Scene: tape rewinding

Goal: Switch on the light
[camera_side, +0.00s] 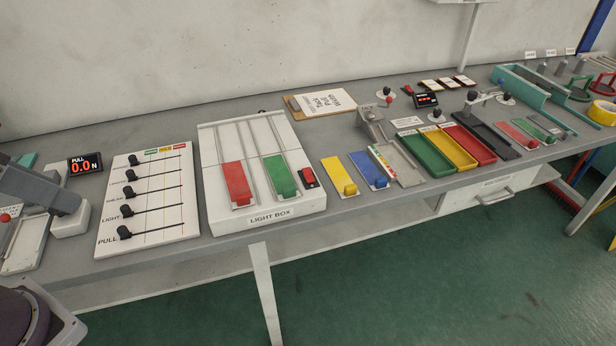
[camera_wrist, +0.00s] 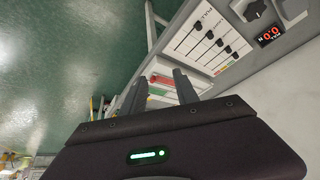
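The white light box (camera_side: 263,207) stands on the bench in the side view, labelled LIGHT BOX on its front. Its sloped top looks plain white, with no clear glow. A small red switch in a dark housing (camera_side: 308,178) sits at the box's right edge. A red strip (camera_side: 237,182) and a green strip (camera_side: 279,176) lie on the top. My gripper (camera_wrist: 160,88) shows in the wrist view with its two dark fingers apart and nothing between them. It is not visible in the side view. Part of the light box lies beyond the fingers; the switch is not clear there.
A slider board (camera_side: 148,201) stands left of the box, also in the wrist view (camera_wrist: 207,40). A yellow strip (camera_side: 339,176) and a blue strip (camera_side: 368,168) lie close right of the switch. Green, yellow and red trays (camera_side: 424,160) stand farther right.

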